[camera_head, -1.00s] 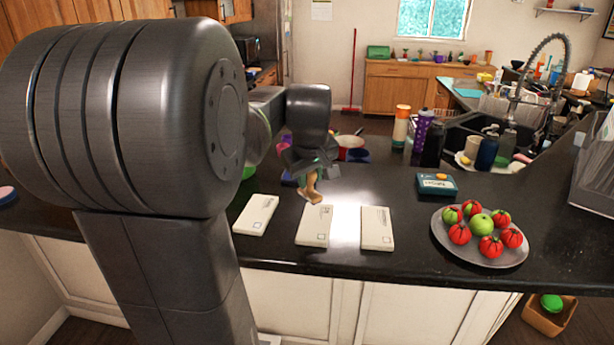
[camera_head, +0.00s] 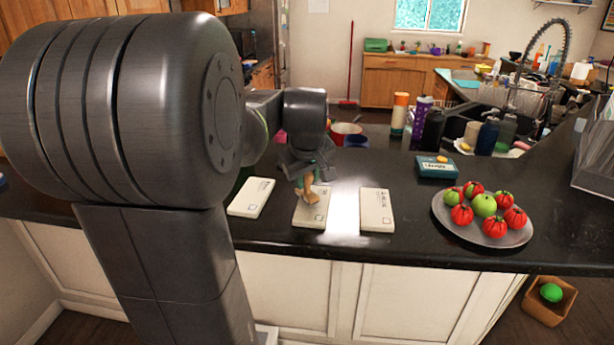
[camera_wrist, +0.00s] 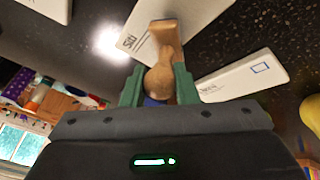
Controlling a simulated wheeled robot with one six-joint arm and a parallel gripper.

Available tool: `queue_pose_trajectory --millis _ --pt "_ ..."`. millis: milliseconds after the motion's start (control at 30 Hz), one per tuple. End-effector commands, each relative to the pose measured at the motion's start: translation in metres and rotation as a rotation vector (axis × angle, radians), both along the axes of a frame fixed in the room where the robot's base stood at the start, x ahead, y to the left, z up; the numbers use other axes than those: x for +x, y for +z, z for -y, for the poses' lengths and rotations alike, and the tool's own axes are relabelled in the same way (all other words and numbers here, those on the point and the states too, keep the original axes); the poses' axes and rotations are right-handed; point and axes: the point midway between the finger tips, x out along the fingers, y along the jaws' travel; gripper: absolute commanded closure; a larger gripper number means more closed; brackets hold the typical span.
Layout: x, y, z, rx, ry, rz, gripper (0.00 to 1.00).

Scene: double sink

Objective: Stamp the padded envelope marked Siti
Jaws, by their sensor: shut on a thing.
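My gripper (camera_head: 308,175) is shut on a wooden stamp (camera_head: 312,195). In the wrist view the stamp (camera_wrist: 166,45) sits between the green fingers (camera_wrist: 158,88). Its far end overlaps the middle padded envelope (camera_head: 302,218); I cannot tell whether they touch. In the wrist view this pale envelope (camera_wrist: 205,15) has short printed lettering that looks like Siti, seen at an angle. A left envelope (camera_head: 251,197) and a right envelope (camera_head: 377,212) lie flat beside it. Another envelope (camera_wrist: 240,78) with a blue square outline shows in the wrist view.
A teal box (camera_head: 436,168) with a yellow piece on top stands behind the right envelope. A grey plate (camera_head: 483,234) of red and green fruit is at the right. Bottles (camera_head: 399,115) and the sink stand farther back. Dark counter is bare around the envelopes.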

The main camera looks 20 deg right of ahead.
Motion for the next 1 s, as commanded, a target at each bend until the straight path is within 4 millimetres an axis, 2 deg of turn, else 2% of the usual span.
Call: queue_pose_trajectory --millis 1000 --pt "0.0000 -0.0078 0.0001 0.000 0.000 0.000 0.88"
